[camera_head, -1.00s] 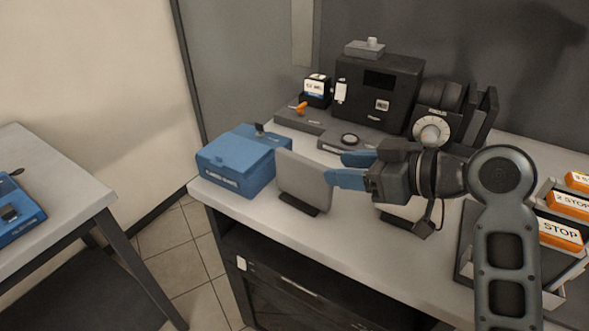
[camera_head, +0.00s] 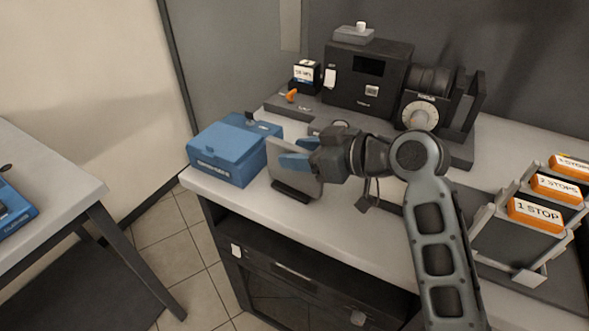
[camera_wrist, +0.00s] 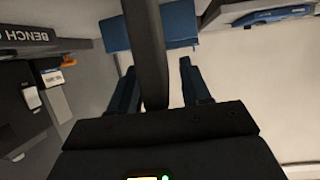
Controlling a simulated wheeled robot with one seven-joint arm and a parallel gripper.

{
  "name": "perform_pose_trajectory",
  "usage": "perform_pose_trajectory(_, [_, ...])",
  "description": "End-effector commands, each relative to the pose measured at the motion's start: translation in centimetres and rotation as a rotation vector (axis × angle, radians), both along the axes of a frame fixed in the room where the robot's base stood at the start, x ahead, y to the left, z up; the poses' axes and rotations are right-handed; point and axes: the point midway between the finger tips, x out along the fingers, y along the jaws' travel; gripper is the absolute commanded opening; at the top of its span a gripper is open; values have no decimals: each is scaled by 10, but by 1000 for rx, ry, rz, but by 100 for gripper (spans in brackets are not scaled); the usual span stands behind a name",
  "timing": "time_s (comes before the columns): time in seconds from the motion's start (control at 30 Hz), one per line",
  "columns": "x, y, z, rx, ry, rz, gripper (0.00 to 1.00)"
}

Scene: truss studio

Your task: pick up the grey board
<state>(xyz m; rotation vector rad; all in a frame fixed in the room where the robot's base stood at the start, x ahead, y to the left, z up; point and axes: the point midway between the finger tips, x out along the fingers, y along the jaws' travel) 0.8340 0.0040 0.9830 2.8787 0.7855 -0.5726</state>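The grey board (camera_head: 300,182) is a thin plate standing upright on a dark foot (camera_head: 290,192), near the front left of the light worktop. In the wrist view the board (camera_wrist: 148,45) shows edge-on as a dark bar between the two fingers of my gripper (camera_wrist: 158,68). The fingers are open. A gap shows between the board and the right finger; the left finger is close to it, and contact cannot be told.
A blue box (camera_head: 222,155) stands just left of the board. A black machine (camera_head: 368,75) and a dial unit (camera_head: 420,112) stand behind. A rack (camera_head: 500,235) with orange-labelled pieces is at the right. The front worktop edge is close to the board.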

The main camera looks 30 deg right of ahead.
Motion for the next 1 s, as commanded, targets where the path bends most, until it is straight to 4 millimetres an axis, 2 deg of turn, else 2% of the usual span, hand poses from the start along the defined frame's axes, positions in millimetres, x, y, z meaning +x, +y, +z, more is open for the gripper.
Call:
perform_pose_trajectory(0.07, [0, 0, 0, 0, 0, 0, 39])
perform_pose_trajectory(0.47, [0, 0, 0, 0, 0, 0, 1])
perform_pose_trajectory(1.0, [0, 0, 2, 0, -1, 0, 0])
